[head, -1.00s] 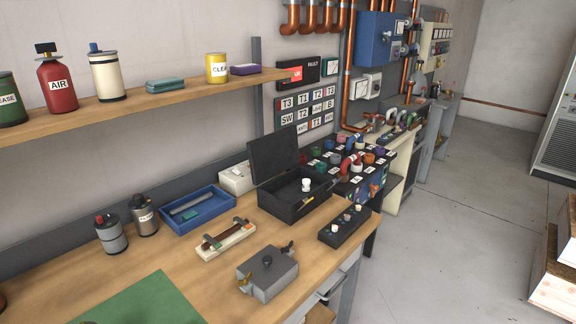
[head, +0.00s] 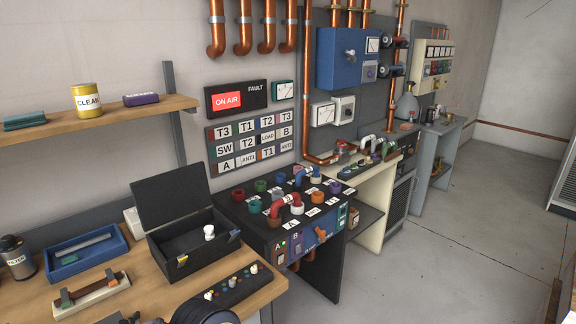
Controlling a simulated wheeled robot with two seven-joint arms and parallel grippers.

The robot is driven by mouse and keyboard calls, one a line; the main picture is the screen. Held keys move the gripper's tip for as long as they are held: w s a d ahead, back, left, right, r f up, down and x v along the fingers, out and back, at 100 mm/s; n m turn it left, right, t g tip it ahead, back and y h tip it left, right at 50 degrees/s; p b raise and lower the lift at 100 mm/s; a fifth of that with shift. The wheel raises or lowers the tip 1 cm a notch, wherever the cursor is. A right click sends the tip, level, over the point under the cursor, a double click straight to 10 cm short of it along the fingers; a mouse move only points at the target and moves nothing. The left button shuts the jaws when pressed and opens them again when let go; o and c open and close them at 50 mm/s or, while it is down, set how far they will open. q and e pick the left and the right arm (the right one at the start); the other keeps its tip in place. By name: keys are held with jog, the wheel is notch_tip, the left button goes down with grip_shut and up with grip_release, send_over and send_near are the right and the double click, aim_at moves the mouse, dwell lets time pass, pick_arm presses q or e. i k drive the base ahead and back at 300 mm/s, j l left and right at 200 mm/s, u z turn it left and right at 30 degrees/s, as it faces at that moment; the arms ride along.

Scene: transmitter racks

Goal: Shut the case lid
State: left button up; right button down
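The black case (head: 205,258) stands on the wooden bench at the lower left. Its lid (head: 170,202) is open and stands up at the back, leaning slightly away from the opening. A white knob-like piece (head: 209,232) shows inside the case. A small yellowish piece (head: 182,260) sits at the front rim. A dark rounded shape, possibly part of my own arm, shows at the bottom edge in front of the case.
A black strip with white knobs (head: 231,288) lies close in front of the case. A blue tray (head: 88,252) and a cream block with a dark bar (head: 92,291) lie to the left. A black patch panel (head: 290,210) stands to the right. Open floor lies at the right.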

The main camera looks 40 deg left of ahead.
aim_at(160, 200)
jog(key=i+l, duration=0.1)
jog(key=i, duration=0.4)
jog(key=i+l, duration=0.1)
jog(key=i, duration=0.45)
jog(key=i+u, duration=0.25)
jog(key=u, duration=0.15)
jog(key=i+l+u, duration=0.15)
jog(key=u, duration=0.2)
jog(key=i+l+u, duration=0.2)
jog(key=u, duration=0.2)
jog(key=i+u, duration=0.15)
jog(key=u, duration=0.3)
jog(key=i+u, duration=0.15)
jog(key=u, duration=0.3)
jog(key=i+l+u, duration=0.15)
jog(key=u, duration=0.3)
jog(key=i+l+u, duration=0.15)
jog(key=u, duration=0.3)
jog(key=l+u, duration=0.25)
jog(key=u, duration=0.2)
jog(key=i+l+u, duration=0.15)
jog(key=u, duration=0.3)
jog(key=i+l+u, duration=0.4)
jog(key=l+u, duration=0.25)
